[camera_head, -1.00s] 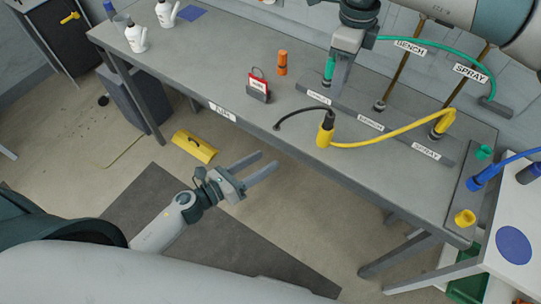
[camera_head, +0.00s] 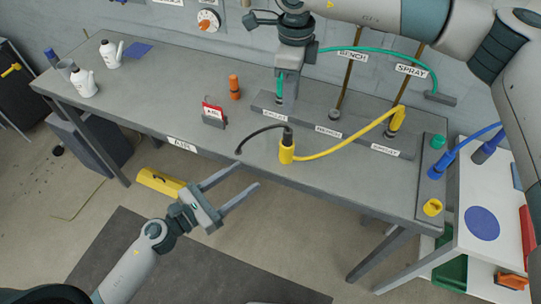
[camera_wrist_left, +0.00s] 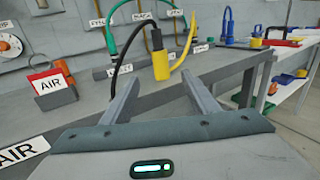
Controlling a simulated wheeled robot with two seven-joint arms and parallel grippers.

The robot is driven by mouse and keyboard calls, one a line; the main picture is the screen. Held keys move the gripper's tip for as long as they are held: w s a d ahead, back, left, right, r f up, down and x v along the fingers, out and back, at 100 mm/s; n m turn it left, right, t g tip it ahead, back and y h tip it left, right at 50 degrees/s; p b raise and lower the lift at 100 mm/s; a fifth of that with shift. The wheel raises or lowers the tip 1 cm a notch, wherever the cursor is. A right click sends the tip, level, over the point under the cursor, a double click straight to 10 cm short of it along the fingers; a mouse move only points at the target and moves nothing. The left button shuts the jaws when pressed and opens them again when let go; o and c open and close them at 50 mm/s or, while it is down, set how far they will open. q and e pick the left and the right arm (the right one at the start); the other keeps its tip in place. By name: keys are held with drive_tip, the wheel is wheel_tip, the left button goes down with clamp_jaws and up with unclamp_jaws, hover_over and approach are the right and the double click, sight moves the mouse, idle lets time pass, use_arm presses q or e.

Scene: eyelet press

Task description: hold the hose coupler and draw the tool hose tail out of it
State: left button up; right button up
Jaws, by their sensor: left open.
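The yellow hose coupler (camera_head: 287,153) stands upright on the bench near its front edge. The black tool hose tail (camera_head: 262,131) has its dark end in the coupler's top and arches left down to the bench. In the left wrist view the coupler (camera_wrist_left: 161,66) and black tail (camera_wrist_left: 121,60) show beyond my fingers. My left gripper (camera_head: 247,174) is open and empty, in front of the bench edge, left of and apart from the coupler. My right gripper (camera_head: 286,88) is behind the coupler at the rack, beside a green hose end (camera_head: 279,86); its finger gap is unclear.
A yellow hose (camera_head: 345,146) runs right from the coupler to the labelled rack (camera_head: 350,133). Bare bench lies around the coupler's left side.

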sight(281, 152)
use_arm(q)
drive_tip(key=x, duration=1.6)
drive_tip(key=shift+w+d, duration=0.25)
drive_tip(key=shift+c, duration=0.6)
drive_tip(key=c, duration=1)
use_arm(e)
drive_tip(key=shift+o, duration=1.1)
drive_tip(key=shift+m, duration=0.3)
